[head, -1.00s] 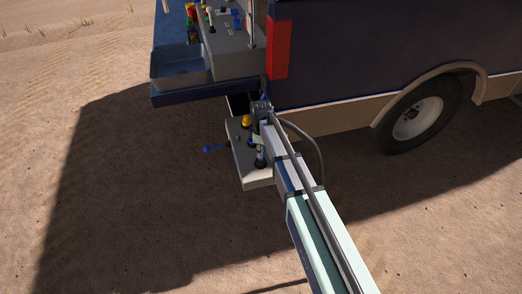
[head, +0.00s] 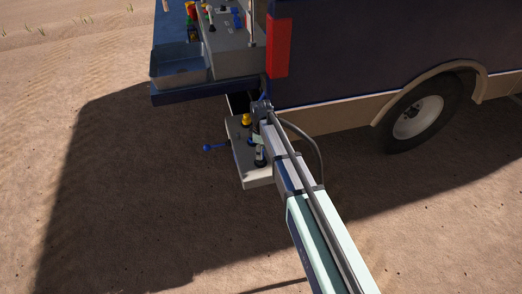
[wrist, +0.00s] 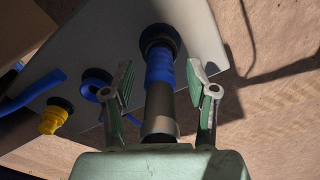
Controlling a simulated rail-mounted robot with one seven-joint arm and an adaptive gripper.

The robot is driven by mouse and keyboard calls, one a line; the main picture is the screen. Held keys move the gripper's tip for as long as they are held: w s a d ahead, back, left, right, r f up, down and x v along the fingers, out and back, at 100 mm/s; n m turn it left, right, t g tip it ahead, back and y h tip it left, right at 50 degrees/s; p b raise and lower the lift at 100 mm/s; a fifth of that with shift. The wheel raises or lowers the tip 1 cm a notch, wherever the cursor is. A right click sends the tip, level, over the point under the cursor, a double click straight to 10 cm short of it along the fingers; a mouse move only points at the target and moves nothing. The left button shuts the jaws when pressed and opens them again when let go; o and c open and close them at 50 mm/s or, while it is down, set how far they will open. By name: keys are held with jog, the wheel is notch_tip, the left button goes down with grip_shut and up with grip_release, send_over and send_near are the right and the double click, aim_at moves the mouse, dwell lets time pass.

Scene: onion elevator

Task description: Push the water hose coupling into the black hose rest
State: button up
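The water hose coupling (wrist: 160,112) shows in the wrist view as a metal-grey cylinder with a blue section at its far end. It points at the black hose rest (wrist: 158,36), a dark round socket on a grey panel. The blue end meets or overlaps the black ring; I cannot tell how deep it sits. My gripper (wrist: 160,66) is open, with one green-padded finger on each side of the coupling and visible gaps to both. In the head view, my arm's end largely hides this spot.
The truck's rear wheel (head: 418,117) and blue bed edge (head: 180,97) are close. Open sandy ground lies left and in front.

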notch_tip(320, 180, up, 12)
jog(key=shift+f, duration=0.1)
jog(key=shift+w+m, duration=0.2)
jog(key=shift+m, duration=0.6)
jog(key=shift+s+m+t, duration=0.3)
jog(key=shift+m, duration=0.4)
jog(key=s+d+f+m+g, duration=0.1)
jog(key=s+d+f+m, duration=0.4)
jog(key=s+f, duration=0.6)
jog(key=s+d+f+m+g, duration=0.1)
jog(key=s+d+f+m, duration=0.3)
jog(key=s+d+f, duration=0.5)
jog(key=s+d+f+m+g, duration=0.1)
jog(key=s+f, duration=0.4)
jog(key=s, duration=0.6)
jog(key=s+d+f+m+g, duration=0.1)
jog(key=s+d+f, duration=0.3)
jog(key=s, duration=0.7)
jog(key=s+d+f+m+g, duration=0.1)
jog(key=s+d+f+g, duration=0.1)
jog(key=s+f, duration=0.4)
jog(key=s+g, duration=0.1)
jog(key=s, duration=0.4)
jog(key=shift+d+m, duration=0.2)
jog(key=shift+m, duration=0.2)
